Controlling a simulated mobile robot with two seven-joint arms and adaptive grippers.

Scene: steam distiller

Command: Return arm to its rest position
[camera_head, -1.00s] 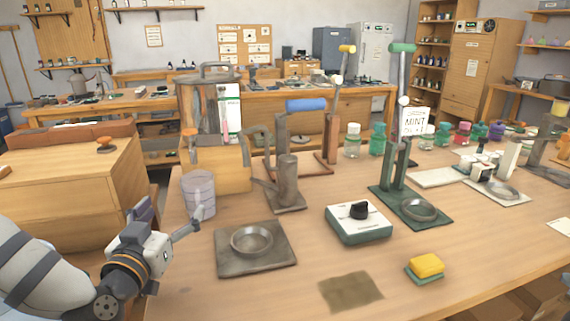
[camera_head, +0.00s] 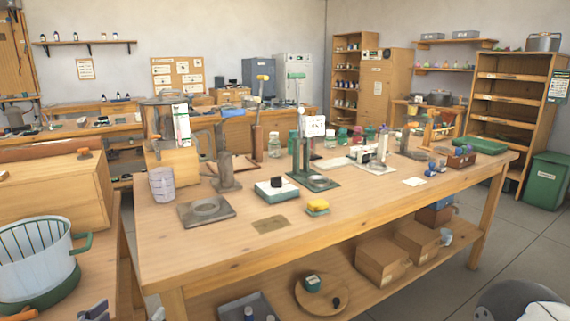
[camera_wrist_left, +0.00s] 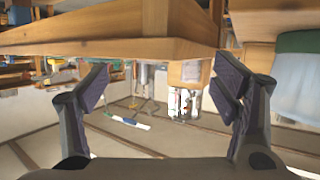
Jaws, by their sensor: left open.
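My left gripper (camera_head: 125,313) shows only by its fingertips at the bottom edge of the head view. It is low, in front of the workbench (camera_head: 225,250) and right of the white pot. In the left wrist view the left gripper (camera_wrist_left: 165,90) is open, its two dark fingers spread wide with nothing held between them. Past the fingers a wooden edge and the floor show. Part of a grey and white piece of my own body shows at the bottom right of the head view. My right gripper does not show.
A white pot with green handles (camera_head: 35,260) stands at the lower left.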

